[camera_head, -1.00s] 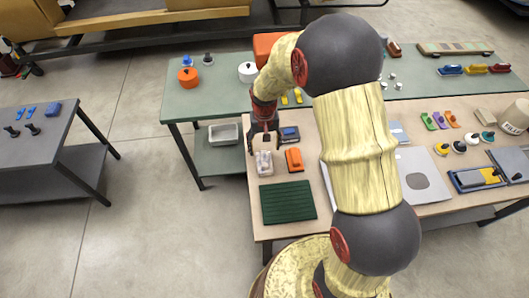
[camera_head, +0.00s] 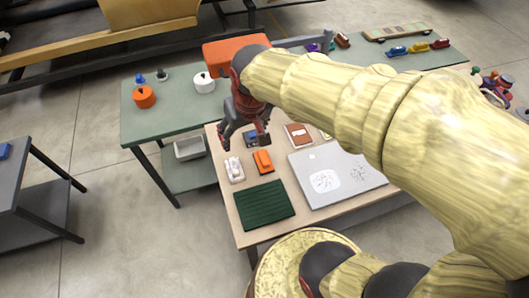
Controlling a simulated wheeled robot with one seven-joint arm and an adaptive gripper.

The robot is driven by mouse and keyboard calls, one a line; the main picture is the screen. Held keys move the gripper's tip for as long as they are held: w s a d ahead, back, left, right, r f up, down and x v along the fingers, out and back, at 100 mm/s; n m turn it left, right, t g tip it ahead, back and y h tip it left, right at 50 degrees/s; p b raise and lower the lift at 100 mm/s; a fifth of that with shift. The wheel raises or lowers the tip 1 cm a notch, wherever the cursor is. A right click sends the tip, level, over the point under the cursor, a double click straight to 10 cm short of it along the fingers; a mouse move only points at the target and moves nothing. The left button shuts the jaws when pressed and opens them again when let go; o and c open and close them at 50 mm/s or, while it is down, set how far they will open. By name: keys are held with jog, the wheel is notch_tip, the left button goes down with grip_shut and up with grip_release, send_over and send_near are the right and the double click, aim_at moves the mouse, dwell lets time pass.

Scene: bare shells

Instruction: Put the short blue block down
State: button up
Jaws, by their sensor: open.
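A small dark and blue block (camera_head: 251,138) shows on the light wooden table, partly hidden by my gripper. It seems to sit on the tabletop; I cannot tell whether a finger touches it. My gripper (camera_head: 243,142) points down over the table's far left part. Its fingers are spread apart, one on each side of the blue block in the picture, with nothing clearly held. Another blue block (camera_head: 5,151) lies on the grey table at the left edge.
An orange block (camera_head: 262,161) and a pale object (camera_head: 234,170) lie just in front of my gripper. A dark green ribbed mat (camera_head: 264,206) lies nearer. A grey panel (camera_head: 340,181) lies to the right.

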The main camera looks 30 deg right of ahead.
jog(key=s+r+t, duration=0.2)
jog(key=s+r, duration=0.2)
jog(key=s, duration=0.7)
jog(key=shift+r+n, duration=0.3)
jog(key=shift+n, duration=0.1)
jog(key=shift+f, duration=0.1)
notch_tip(320, 180, down, 8)
jog(key=b, duration=0.8)
jog(key=shift+c, duration=0.8)
